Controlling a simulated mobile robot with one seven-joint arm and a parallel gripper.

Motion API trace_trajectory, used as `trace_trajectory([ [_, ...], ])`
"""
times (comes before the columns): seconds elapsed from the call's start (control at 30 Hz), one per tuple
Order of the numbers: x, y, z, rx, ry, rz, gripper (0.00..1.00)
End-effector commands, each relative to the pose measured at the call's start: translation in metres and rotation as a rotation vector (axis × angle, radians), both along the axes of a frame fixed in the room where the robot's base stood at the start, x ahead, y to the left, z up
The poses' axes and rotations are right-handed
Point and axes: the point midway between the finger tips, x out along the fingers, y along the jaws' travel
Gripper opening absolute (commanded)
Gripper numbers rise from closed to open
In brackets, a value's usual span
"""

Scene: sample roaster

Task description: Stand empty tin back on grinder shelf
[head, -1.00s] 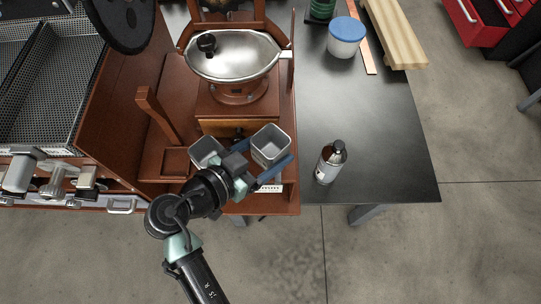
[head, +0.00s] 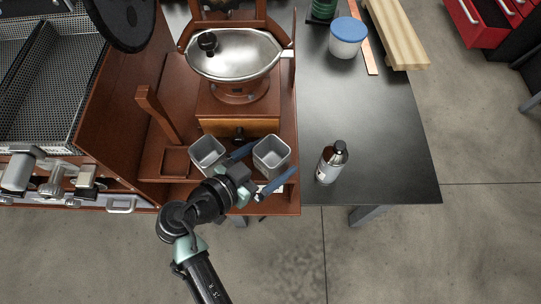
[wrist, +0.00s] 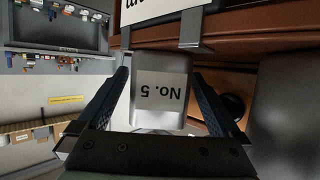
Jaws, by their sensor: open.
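A grey square tin (head: 271,157), open at the top, stands upright at the front right of the brown grinder shelf (head: 290,204). It looks empty. In the wrist view the tin (wrist: 160,112) has a "No. 5" label that reads upside down and lies between the fingers. My gripper (head: 261,171) is open, with one blue finger on the tin's left side and the other at its front right. The wrist view shows gaps beside the tin at my gripper (wrist: 163,110). A second grey tin (head: 207,153) stands to the left, also looking empty.
The grinder (head: 236,90), with its steel bowl and wooden drawer (head: 225,127), stands right behind the tins. A brown bottle (head: 332,162) is on the black table to the right. A blue-lidded tub (head: 346,38) is further back. The table's middle is clear.

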Motion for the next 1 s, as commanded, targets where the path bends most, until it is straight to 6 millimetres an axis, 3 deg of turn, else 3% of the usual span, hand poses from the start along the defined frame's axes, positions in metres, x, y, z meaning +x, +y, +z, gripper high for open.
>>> trace_trajectory([
  [0.37, -0.002, 0.003, 0.005, 0.001, -0.001, 0.002, 1.0],
  [0.8, -0.06, 0.062, 0.038, 0.003, -0.002, 0.003, 1.0],
  [1.0, -0.075, 0.076, 0.047, 0.001, -0.001, 0.002, 1.0],
])
